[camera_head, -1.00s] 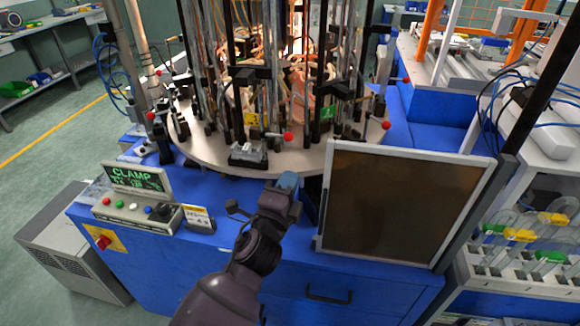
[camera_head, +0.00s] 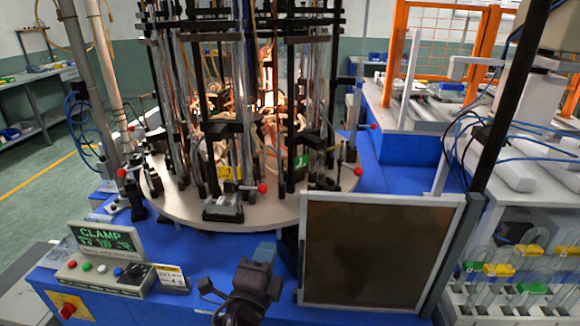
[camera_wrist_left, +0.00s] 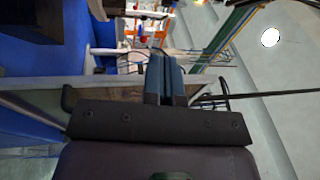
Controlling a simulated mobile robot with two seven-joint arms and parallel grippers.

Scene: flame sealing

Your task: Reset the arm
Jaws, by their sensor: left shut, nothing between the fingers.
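My left gripper (camera_head: 263,252) is at the lower middle of the head view, above the front of the blue machine bench (camera_head: 200,262). Its blue fingers are together with nothing between them. In the left wrist view the same shut fingers (camera_wrist_left: 165,80) point up the picture, past the edge of a framed panel. The gripper is just left of the dark framed panel (camera_head: 378,252); whether it touches the frame cannot be told. My right gripper is not in view.
The round turntable (camera_head: 180,205) with rods, clamps and glowing glasswork stands behind the gripper. A control box with a green "CLAMP" display (camera_head: 102,240) is at the left. A rack of flasks with yellow and green clips (camera_head: 498,270) is at the right.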

